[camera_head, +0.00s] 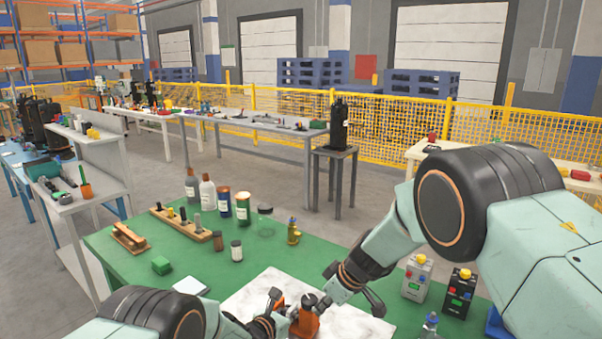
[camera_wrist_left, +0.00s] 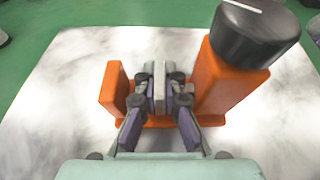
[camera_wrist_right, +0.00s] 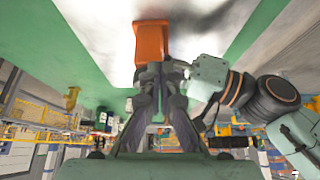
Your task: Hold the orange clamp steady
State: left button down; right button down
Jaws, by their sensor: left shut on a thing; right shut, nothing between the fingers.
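The orange clamp (camera_head: 305,324) stands on the white marbled mat at the front of the green table. In the left wrist view the clamp (camera_wrist_left: 226,82) has a short orange upright at left and a taller one at right, topped by a black knob (camera_wrist_left: 254,34). My left gripper (camera_wrist_left: 160,85) is between the uprights, shut on a grey middle part of the clamp. My right gripper (camera_wrist_right: 152,72) is shut and empty, its tips close to an orange face of the clamp (camera_wrist_right: 152,42). I cannot tell whether they touch.
The white mat (camera_head: 262,290) is mostly clear around the clamp. Grey and black boxes (camera_head: 417,280) stand right of my right gripper.

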jog(key=shift+w+a, duration=0.15)
jog(key=shift+w, duration=0.15)
dwell(0.8)
jog(key=shift+w+d, duration=0.35)
jog(key=shift+d, duration=0.1)
jog(key=shift+w+d, duration=0.35)
jog(key=shift+w, duration=0.35)
jog(key=shift+d, duration=0.15)
dwell(0.5)
notch_tip(320, 180, up, 6)
jog(key=shift+s+d, duration=0.2)
dwell(0.5)
